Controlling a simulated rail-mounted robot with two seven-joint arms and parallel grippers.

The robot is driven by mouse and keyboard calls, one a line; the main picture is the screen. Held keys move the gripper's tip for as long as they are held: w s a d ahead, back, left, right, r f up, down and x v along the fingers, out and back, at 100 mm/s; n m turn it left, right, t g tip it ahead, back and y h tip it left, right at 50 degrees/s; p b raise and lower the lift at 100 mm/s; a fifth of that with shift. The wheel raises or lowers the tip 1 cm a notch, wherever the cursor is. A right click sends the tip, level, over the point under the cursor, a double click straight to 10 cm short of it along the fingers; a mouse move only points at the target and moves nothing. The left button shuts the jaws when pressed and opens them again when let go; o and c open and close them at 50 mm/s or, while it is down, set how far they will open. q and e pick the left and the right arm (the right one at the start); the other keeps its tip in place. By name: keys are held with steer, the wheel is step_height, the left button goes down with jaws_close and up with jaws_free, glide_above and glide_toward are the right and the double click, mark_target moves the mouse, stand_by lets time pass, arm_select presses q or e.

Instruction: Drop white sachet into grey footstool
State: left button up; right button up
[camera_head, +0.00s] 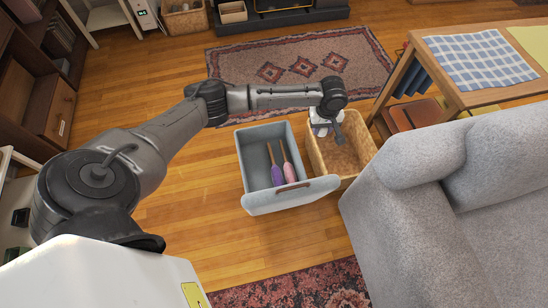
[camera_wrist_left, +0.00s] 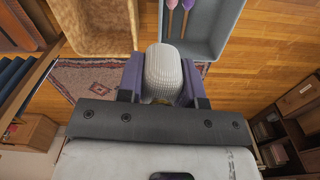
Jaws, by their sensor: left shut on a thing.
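The grey footstool (camera_head: 252,198) stands open on the wooden floor in the head view, with a purple and a pink duster-like item inside. Its edge also shows at the top right of the left wrist view (camera_wrist_left: 235,18). My left gripper (camera_head: 322,130) is over the wicker basket, to the right of the footstool's opening. In the left wrist view, my left gripper (camera_wrist_left: 162,82) is shut on the ribbed white sachet (camera_wrist_left: 163,68). In the head view the sachet is mostly hidden by the gripper. My right gripper is not in view.
The wicker basket (camera_head: 352,137) stands against the footstool's right side. A grey sofa (camera_head: 420,215) is close at the lower right. A wooden table (camera_head: 470,98) with a checked cloth is at the upper right. A patterned rug (camera_head: 335,42) lies behind. Floor left of the footstool is clear.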

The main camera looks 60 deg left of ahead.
arm_select(q)
steer(key=s+a+f+n+b, duration=0.2)
steer(key=s+a+f+b, duration=0.2)
steer(key=f, duration=0.7)
steer(key=s+a+f+n+b, duration=0.3)
steer(key=a+f+b, duration=0.4)
steer(key=f, duration=0.5)
steer(key=s+a+f+n+b, duration=0.2)
steer(key=s+a+f+b, duration=0.3)
steer(key=f, duration=0.6)
steer(key=shift+a+f+n+b, duration=0.3)
steer(key=shift+a+f+b, duration=0.05)
steer(key=shift+f+b, duration=0.05)
steer(key=o, duration=1)
